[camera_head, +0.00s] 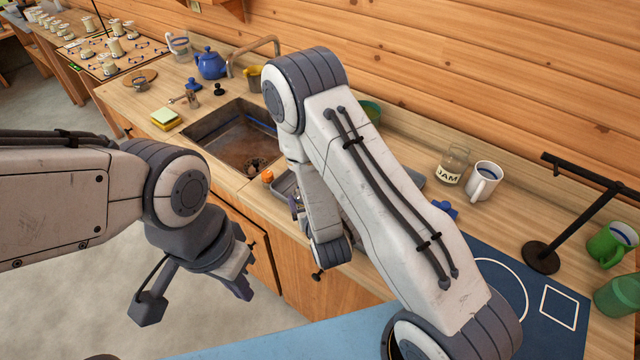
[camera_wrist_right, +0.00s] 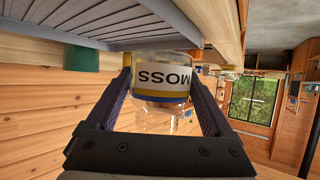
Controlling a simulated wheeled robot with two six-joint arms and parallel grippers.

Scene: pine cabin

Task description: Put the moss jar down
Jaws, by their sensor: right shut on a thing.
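The moss jar (camera_wrist_right: 163,78) is clear glass with a white label reading MOSS and a blue and yellow band. In the right wrist view, which is upside down, my right gripper (camera_wrist_right: 160,95) is shut on it, one finger on each side. The jar's base is close to the grey ribbed tray (camera_wrist_right: 100,22); I cannot tell whether they touch. In the head view my right gripper (camera_head: 298,205) is mostly hidden by its own arm, beside the grey tray (camera_head: 284,184). My left gripper (camera_head: 243,280) hangs in front of the counter, empty; its jaw opening is unclear.
A sink (camera_head: 235,138) lies left of the tray. A small orange thing (camera_head: 267,176) is at its near corner. A jam jar (camera_head: 452,165), a white mug (camera_head: 484,181), a dark stand (camera_head: 542,257) and a blue mat (camera_head: 540,300) are on the right. A blue teapot (camera_head: 211,65) is farther back.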

